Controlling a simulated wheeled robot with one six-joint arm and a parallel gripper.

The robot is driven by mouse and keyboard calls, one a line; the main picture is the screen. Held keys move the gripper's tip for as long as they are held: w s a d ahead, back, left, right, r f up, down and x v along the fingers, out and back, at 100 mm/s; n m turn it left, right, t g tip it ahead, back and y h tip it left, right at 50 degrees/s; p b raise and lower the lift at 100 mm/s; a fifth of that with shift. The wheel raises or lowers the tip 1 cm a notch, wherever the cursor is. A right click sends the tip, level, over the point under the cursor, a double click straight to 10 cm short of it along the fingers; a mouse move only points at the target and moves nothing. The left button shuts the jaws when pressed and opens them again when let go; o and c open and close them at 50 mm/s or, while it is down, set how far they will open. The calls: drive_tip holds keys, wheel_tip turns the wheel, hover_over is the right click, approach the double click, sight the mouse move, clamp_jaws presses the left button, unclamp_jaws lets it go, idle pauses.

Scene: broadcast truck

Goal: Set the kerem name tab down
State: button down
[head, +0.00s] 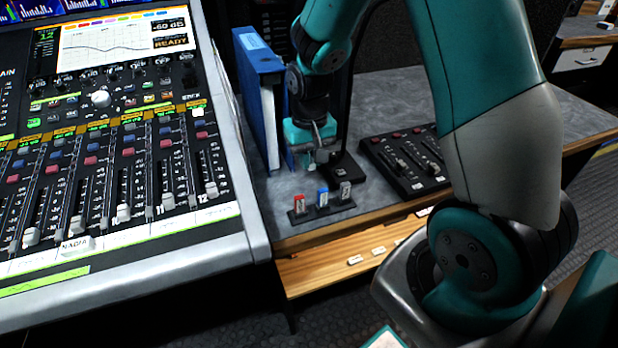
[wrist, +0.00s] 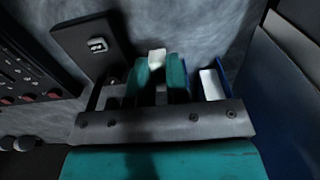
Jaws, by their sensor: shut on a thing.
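My gripper (head: 316,157) hangs over the grey desk beside the blue binder, behind the small rack. In the wrist view its two teal fingers (wrist: 158,80) are shut on a small whitish tab, the kerem name tab (wrist: 157,58), whose end shows between the fingertips. No lettering can be read on it. In the head view I cannot make the tab out among the fingers. Whether it touches the desk is unclear.
The blue binder (head: 259,90) stands close left of my gripper. A black lamp base (head: 345,175) lies close right, a fader box (head: 408,160) beyond. A black rack (head: 322,212) with small tags is in front. An open drawer (head: 335,275) holds several pale tabs. The mixing console (head: 240,190) bounds the left.

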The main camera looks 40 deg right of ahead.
sight(310, 185)
drive_tip(key=shift+f+b, duration=0.4)
drive_tip(key=shift+f, duration=2.3)
drive_tip(key=shift+f, duration=0.1)
drive_tip(key=shift+f, duration=0.1)
drive_tip(key=c, duration=1.1)
unclamp_jaws()
